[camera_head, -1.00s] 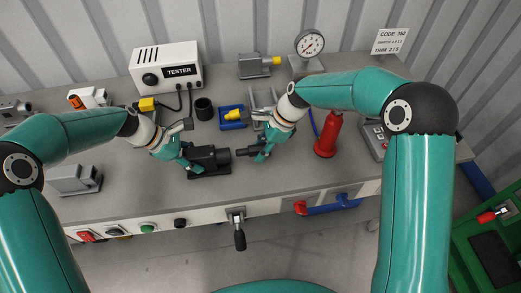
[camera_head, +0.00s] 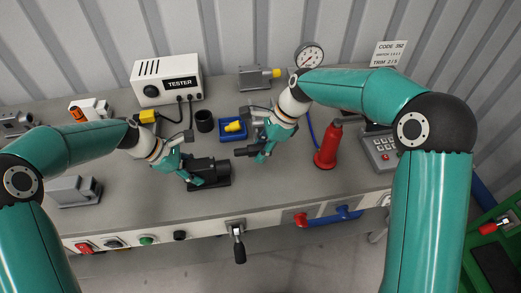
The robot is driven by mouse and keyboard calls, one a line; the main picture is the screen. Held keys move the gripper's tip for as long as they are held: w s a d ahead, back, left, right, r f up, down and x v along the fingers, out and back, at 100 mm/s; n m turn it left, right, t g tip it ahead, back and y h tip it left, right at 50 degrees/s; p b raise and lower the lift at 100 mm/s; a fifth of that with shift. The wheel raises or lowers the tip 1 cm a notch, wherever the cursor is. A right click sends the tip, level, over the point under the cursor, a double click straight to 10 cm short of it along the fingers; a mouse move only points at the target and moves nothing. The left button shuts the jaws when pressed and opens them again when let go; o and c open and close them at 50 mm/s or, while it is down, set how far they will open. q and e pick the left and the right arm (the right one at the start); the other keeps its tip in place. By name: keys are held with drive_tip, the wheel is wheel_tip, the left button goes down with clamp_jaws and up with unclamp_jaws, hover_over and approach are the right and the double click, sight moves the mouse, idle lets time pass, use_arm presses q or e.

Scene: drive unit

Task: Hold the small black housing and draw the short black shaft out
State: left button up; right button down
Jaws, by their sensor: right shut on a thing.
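The small black housing (camera_head: 214,172) lies on the bench in front of my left gripper (camera_head: 193,180). The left fingers are at its left end, and I cannot tell whether they are closed on it. My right gripper (camera_head: 257,152) is shut on the short black shaft (camera_head: 242,152) and holds it to the right of the housing and slightly further back. The shaft points left and is clear of the housing, with a small gap between them. The fingers hide its other end.
A blue tray (camera_head: 228,138) with a yellow part and a black cup (camera_head: 204,121) stand behind the housing. The tester (camera_head: 168,82) is at the back. A red bottle (camera_head: 327,150) stands right of my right gripper. The bench front is clear.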

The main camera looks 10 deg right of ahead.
use_arm(q)
drive_tip(key=o, duration=0.5)
drive_tip(key=v, duration=2.2)
drive_tip(key=shift+a, duration=0.3)
drive_tip(key=shift+w+r, duration=0.1)
